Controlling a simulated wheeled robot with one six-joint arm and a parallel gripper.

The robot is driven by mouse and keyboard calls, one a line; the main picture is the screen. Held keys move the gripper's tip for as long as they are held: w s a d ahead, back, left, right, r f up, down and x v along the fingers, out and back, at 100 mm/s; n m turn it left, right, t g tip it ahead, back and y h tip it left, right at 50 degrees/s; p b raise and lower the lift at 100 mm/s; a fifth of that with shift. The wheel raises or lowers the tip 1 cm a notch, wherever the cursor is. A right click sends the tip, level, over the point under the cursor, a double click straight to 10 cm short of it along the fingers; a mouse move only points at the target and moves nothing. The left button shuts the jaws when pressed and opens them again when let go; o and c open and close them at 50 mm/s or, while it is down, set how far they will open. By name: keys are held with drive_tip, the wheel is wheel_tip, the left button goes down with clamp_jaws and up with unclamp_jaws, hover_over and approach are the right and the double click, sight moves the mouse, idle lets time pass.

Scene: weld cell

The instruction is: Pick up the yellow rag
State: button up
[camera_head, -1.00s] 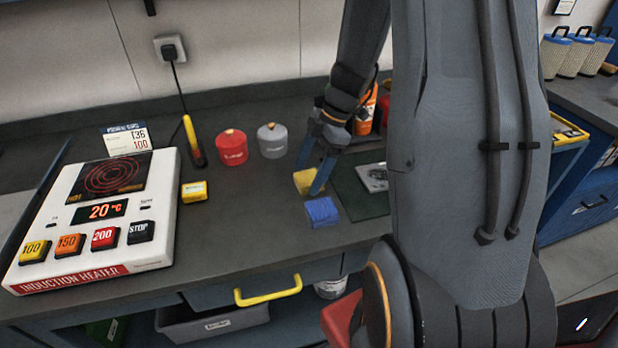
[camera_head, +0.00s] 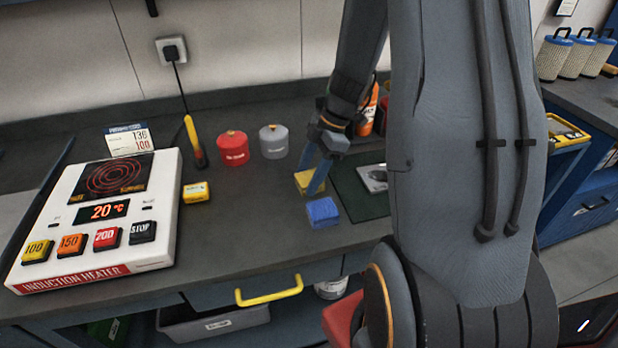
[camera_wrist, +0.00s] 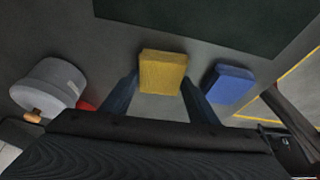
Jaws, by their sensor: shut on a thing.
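The yellow rag (camera_head: 305,182) is a small folded block on the dark bench top, partly hidden by my gripper's fingers in the head view. In the wrist view the yellow rag (camera_wrist: 163,72) sits between my two blue fingertips. My gripper (camera_head: 314,181) reaches down from above and is shut on the rag; it also shows in the wrist view (camera_wrist: 160,88). I cannot tell whether the rag is clear of the bench.
A blue block-like rag (camera_head: 322,211) lies close beside the yellow one. A dark green mat (camera_head: 352,196) lies to the right. Red (camera_head: 232,148) and grey (camera_head: 273,141) canisters stand behind left. A yellow box (camera_head: 196,192) and the induction heater (camera_head: 160,215) are further left.

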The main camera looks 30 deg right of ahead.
wheel_tip(320, 180, up, 10)
drive_tip(key=b, duration=0.2)
idle(0.4)
drive_tip(key=o, duration=0.3)
drive_tip(key=shift+c, duration=1.1)
wheel_tip(320, 180, up, 9)
drive_tip(key=p, duration=0.9)
hover_over(309, 178)
drive_tip(key=s, duration=0.2)
drive_tip(key=shift+s, duration=0.2)
drive_tip(key=shift+r, duration=0.15)
drive_tip(key=shift+s+r+p, duration=0.1)
drive_tip(key=shift+r+p, duration=0.25)
drive_tip(key=shift+p, duration=0.05)
